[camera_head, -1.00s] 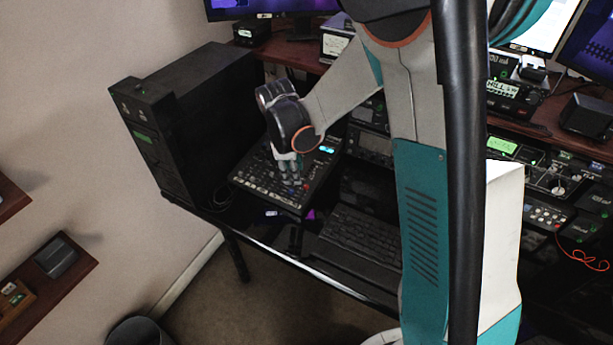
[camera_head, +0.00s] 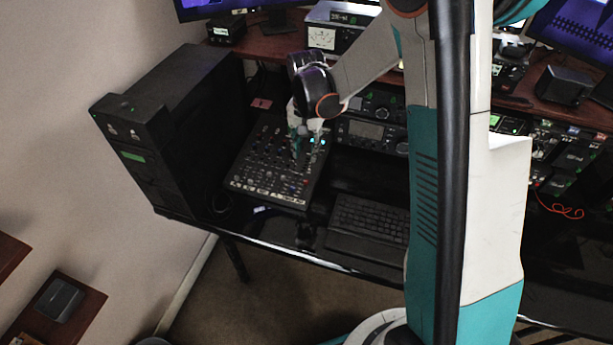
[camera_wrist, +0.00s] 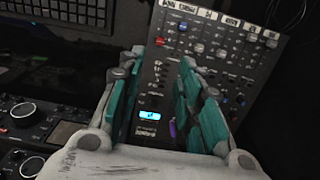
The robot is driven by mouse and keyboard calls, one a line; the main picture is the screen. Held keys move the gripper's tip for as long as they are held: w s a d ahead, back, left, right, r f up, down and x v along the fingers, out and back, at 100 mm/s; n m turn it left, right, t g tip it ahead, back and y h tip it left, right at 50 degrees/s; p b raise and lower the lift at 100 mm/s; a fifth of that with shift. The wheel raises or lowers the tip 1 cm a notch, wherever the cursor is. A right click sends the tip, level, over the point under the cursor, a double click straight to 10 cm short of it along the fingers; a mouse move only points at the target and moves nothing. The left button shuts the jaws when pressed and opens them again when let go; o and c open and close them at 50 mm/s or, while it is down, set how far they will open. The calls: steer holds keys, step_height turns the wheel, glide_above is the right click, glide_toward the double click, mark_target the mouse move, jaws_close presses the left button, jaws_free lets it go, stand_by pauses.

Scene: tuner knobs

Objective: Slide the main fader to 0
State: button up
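The mixer (camera_head: 268,178) lies on the dark desk, a black panel with rows of knobs and faders. It also shows in the wrist view (camera_wrist: 205,60), with white and red fader caps at its top end and a lit blue display (camera_wrist: 150,115). My gripper (camera_head: 300,160) is over the mixer's right side, near the display. In the wrist view my gripper (camera_wrist: 160,75) has its teal-padded fingers apart, with the panel seen between them and nothing held. I cannot tell which cap is the main fader, or whether the fingertips touch the panel.
A black tower case (camera_head: 165,130) stands close left of the mixer. A keyboard (camera_head: 370,220) lies to the right. Radio units (camera_head: 370,132) stand behind on the right, below a wooden shelf (camera_head: 275,45) with monitors.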

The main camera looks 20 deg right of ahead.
mark_target(306, 181)
step_height(306, 181, down, 13)
steer(key=b, duration=0.4)
steer(key=shift+f, duration=0.15)
jaws_close()
